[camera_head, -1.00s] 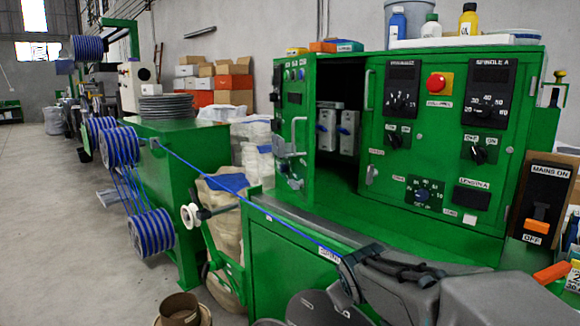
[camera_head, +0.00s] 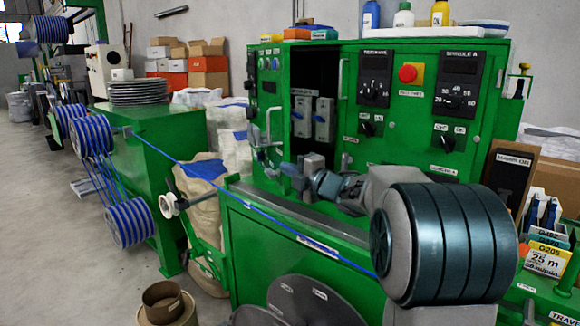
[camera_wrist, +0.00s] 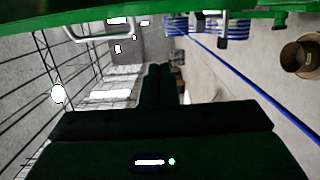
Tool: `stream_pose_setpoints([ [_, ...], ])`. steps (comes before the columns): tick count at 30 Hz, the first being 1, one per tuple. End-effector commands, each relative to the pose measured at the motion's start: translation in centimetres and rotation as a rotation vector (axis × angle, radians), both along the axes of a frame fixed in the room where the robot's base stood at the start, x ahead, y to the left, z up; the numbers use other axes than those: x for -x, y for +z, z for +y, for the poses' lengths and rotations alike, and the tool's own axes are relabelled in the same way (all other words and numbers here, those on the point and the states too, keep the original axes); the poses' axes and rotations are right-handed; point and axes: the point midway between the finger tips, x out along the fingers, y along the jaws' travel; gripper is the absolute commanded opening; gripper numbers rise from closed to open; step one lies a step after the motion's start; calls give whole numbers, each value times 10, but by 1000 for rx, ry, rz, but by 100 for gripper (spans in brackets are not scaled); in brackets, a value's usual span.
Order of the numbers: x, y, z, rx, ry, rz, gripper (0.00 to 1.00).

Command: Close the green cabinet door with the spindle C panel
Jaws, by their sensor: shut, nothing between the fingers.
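The green cabinet (camera_head: 415,140) stands at the right with its dark interior showing. Its green door (camera_head: 272,92), bearing small dials and buttons and a pale handle, stands open at the left of the opening; its lettering is too small to read. My gripper (camera_head: 287,172) is at the lower part of the door, in front of the opening; its tips are hard to make out there and contact cannot be told. In the wrist view my gripper (camera_wrist: 158,72) has its dark fingers together and empty. A green edge (camera_wrist: 170,16) and a pale handle (camera_wrist: 98,32) lie just beyond them.
A taut blue cable (camera_head: 240,201) runs from the spools (camera_head: 128,222) past the front of the green bench (camera_head: 290,245). Grey switches (camera_head: 302,117) sit inside the cabinet. A bucket (camera_head: 165,300) stands on the floor. Bottles (camera_head: 404,17) stand on the cabinet top.

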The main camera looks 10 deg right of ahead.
Motion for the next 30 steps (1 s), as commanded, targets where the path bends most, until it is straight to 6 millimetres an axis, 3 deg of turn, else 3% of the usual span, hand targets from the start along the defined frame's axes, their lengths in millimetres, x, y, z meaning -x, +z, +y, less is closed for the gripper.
stream_pose_setpoints([
  [12,-75,0,40,-3,1,3,0],
  [15,-75,1,16,-3,-7,4,0],
  [19,-76,1,3,-3,-6,4,0],
  [30,-77,0,-3,-2,-2,2,0],
])
